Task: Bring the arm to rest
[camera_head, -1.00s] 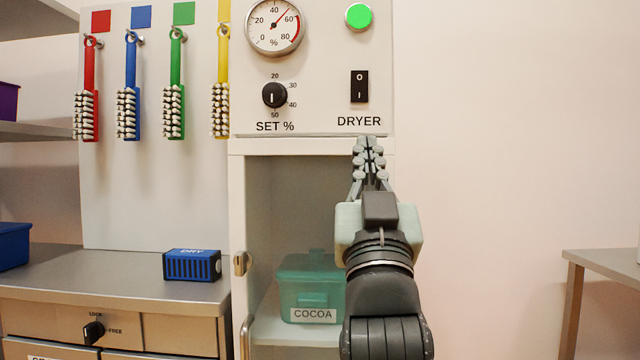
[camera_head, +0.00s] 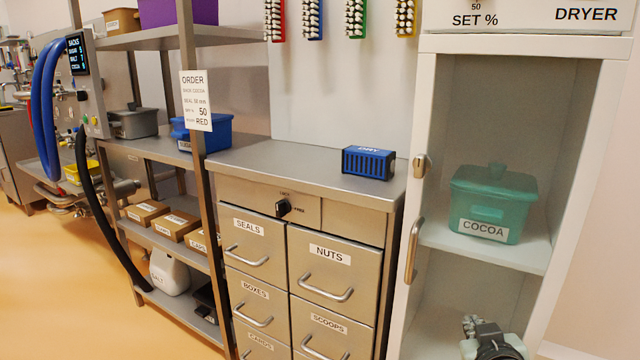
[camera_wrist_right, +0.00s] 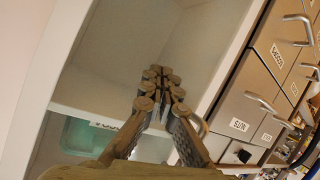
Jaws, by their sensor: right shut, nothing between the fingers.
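My right gripper (camera_head: 472,324) shows at the bottom right of the head view, low in front of the dryer cabinet (camera_head: 428,110). In the right wrist view its fingers (camera_wrist_right: 163,80) are shut together with nothing between them. The cabinet's shelf and lower space lie beyond the fingers; I cannot tell the exact distance. The teal lidded COCOA box (camera_head: 490,205) stands on the cabinet shelf, apart from the gripper. Part of it shows at the left of the wrist view (camera_wrist_right: 85,137). My left gripper is in neither view.
A steel drawer unit (camera_head: 263,240) stands left of the cabinet, with a blue DRY box (camera_head: 368,162) on its top. Farther left are a shelf rack with a blue bin (camera_head: 201,132), small cartons and a posted order sheet (camera_head: 196,100). Orange floor (camera_head: 60,290) is open at the lower left.

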